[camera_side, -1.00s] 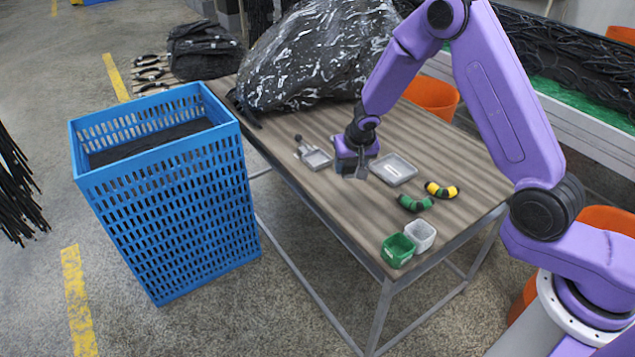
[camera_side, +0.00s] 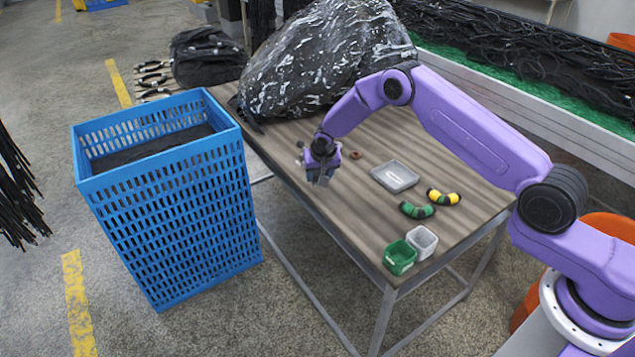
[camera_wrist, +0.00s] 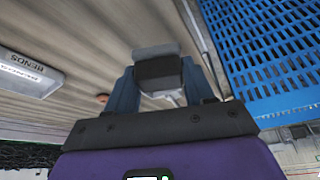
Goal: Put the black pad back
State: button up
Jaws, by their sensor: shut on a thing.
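My gripper (camera_side: 320,178) is low over the left side of the table, near its edge beside the blue basket. In the wrist view, its two blue-grey fingers (camera_wrist: 159,88) are shut on the black pad (camera_wrist: 159,70), a small dark block with a paler grey face at its far end. A grey piece and a thin metal part show just below the pad; whether they touch it I cannot tell. In the side view the pad cannot be made out between the fingers. A small dark knob (camera_side: 300,145) shows beside the gripper, its lower part hidden.
A grey labelled tray (camera_side: 395,177) lies right of the gripper, with a small brown ring (camera_side: 355,155) between. Green and yellow hose bends (camera_side: 443,197), green (camera_side: 399,258) and white (camera_side: 422,241) bins are nearer. A large black bag (camera_side: 325,60) fills the back; the blue basket (camera_side: 165,200) stands left.

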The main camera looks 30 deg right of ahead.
jog(key=shift+w+f, duration=0.4)
jog(key=shift+f, duration=1.7)
jog(key=shift+f, duration=0.1)
jog(key=o, duration=1)
jog(key=v, duration=1.2)
